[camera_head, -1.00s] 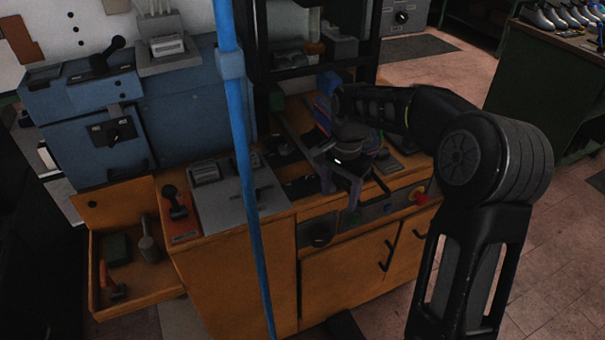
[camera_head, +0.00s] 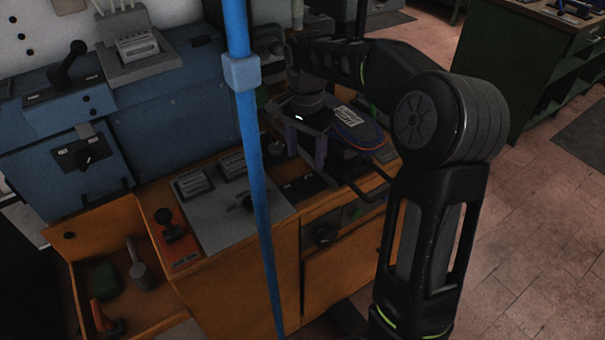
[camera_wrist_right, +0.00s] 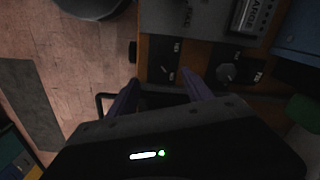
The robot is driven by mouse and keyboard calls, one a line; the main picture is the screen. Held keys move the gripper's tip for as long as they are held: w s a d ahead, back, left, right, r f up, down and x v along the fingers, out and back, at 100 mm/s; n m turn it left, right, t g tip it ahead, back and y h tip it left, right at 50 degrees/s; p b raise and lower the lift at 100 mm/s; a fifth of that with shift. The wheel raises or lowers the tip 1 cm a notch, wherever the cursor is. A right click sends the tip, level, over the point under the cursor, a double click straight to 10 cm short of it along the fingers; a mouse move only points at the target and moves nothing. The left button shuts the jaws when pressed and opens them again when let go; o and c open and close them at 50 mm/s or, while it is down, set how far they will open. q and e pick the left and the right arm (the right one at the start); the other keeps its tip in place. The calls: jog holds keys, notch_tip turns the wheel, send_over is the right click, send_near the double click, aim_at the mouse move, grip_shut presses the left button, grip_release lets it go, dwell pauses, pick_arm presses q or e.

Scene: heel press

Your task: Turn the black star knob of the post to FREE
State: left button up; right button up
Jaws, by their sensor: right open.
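In the right wrist view a round black knob (camera_wrist_right: 228,72) sits on a dark plate with pale lettering too small to read. I cannot tell which knob is the post's star knob, or its setting. My right gripper (camera_head: 305,150) is open and empty above the bench, apart from the knob on the front. In the wrist view its two purple fingers (camera_wrist_right: 160,82) point toward the panel, with the black knob right of them. My left gripper is not in view.
A blue pole (camera_head: 250,150) crosses the head view. A grey plate (camera_head: 222,202) and a red-based lever (camera_head: 175,228) are on the bench. An open drawer (camera_head: 75,262) with tools juts out left. A blue machine (camera_head: 165,105) stands behind.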

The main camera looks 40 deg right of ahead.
aim_at(305, 181)
jog(key=shift+w+f+p, duration=0.1)
jog(key=shift+f+p, duration=0.25)
jog(key=shift+f, duration=3.6)
jog(key=shift+c, duration=0.3)
grip_shut()
